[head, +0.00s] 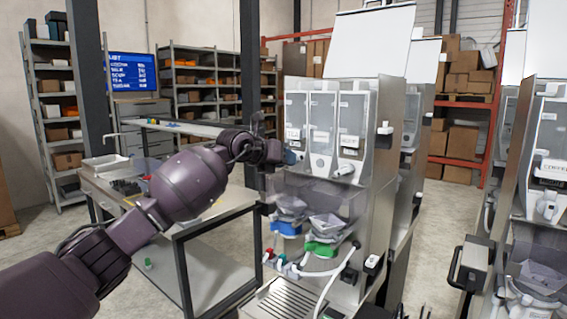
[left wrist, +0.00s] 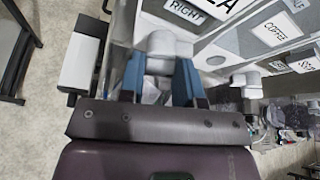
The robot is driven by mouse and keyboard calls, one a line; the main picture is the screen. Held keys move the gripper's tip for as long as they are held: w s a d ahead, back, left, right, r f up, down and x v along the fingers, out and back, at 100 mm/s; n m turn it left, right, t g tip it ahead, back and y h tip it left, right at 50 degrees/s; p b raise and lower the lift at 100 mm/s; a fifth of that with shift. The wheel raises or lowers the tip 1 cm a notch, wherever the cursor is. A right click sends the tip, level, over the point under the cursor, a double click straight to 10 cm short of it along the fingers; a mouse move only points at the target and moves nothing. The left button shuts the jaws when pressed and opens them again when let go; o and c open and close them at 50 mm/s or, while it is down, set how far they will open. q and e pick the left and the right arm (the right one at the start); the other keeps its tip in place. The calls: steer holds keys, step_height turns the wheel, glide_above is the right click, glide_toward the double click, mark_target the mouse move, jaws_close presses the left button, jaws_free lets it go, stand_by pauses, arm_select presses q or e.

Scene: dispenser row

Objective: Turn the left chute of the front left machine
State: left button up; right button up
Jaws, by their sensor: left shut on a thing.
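The front left machine (head: 386,120) is a steel dispenser with three clear canisters in a row, each with a white label. The middle chute (head: 320,161) and right chute (head: 345,170) show below their canisters. My left gripper (head: 289,158) is at the left canister's lower front, and the arm and gripper hide the left chute in the head view. In the left wrist view, my left gripper's blue fingers (left wrist: 160,72) are shut on the left chute (left wrist: 162,45), a pale grey spout, one finger on each side. My right gripper is not in view.
Below the canisters are clear funnels, a blue part (head: 286,228), a green part (head: 322,248) and a drip tray (head: 285,300). A steel table (head: 215,208) stands left, behind my arm. Another dispenser (head: 545,150) stands at the right. A dark post (head: 250,70) rises behind the gripper.

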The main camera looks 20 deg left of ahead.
arm_select(q)
steer(key=m+y+b, duration=0.1)
steer(key=m+b, duration=0.1)
steer(key=m+t+y+b, duration=0.1)
steer(key=m+b, duration=0.1)
steer(key=m+y+b, duration=0.2)
steer(key=shift+s+d+f+t, duration=0.1)
steer(key=shift+d+t, duration=0.2)
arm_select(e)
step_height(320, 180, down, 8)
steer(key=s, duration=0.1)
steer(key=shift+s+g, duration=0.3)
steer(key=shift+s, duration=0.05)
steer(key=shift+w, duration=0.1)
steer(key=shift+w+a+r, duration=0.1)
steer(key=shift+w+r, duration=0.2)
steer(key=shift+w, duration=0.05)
